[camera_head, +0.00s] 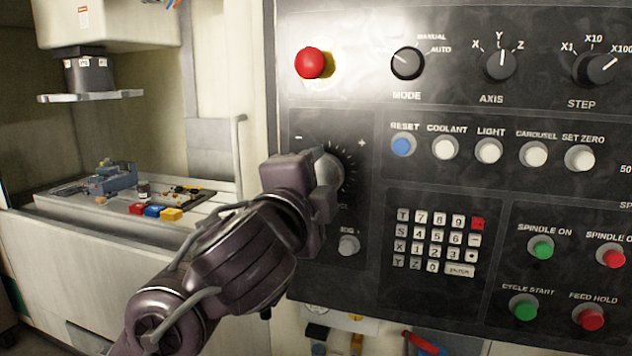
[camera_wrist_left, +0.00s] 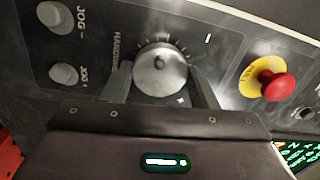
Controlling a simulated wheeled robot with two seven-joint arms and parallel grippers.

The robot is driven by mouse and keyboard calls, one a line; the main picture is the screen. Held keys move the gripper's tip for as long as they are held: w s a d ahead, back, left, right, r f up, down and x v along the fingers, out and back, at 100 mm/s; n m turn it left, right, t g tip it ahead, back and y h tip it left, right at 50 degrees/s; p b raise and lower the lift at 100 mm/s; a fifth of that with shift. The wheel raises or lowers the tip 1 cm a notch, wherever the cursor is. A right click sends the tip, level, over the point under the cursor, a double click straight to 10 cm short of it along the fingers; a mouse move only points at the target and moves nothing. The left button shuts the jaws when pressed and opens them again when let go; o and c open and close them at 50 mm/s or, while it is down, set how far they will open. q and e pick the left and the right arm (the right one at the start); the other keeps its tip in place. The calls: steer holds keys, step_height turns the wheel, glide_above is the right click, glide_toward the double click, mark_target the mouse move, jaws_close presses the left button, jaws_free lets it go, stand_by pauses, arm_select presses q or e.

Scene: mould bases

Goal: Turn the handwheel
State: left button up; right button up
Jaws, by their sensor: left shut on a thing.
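The handwheel (camera_head: 328,168) is a round silver knob on the black control panel, with a ring of tick marks and minus and plus signs around it. My left gripper (camera_head: 322,190) is at the handwheel in the head view and covers part of it. In the left wrist view the handwheel (camera_wrist_left: 160,70) sits between the two fingers of my left gripper (camera_wrist_left: 160,88). The fingers are shut on it from both sides. The "HANDWHEEL" lettering is partly hidden behind a finger. My right gripper is in neither view.
A red emergency button (camera_head: 311,63) sits above the handwheel. A jog button (camera_head: 348,245) is just below. The mode knob (camera_head: 407,63) and a keypad (camera_head: 437,242) are to the right. At left, a machine table (camera_head: 75,212) carries a blue vise (camera_head: 113,178) and small coloured blocks.

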arm_select(q)
steer(key=o, duration=1)
steer(key=shift+c, duration=0.2)
steer(key=shift+s, duration=0.1)
steer(key=v, duration=0.7)
steer(key=shift+s+a, duration=0.2)
steer(key=shift+s, duration=0.05)
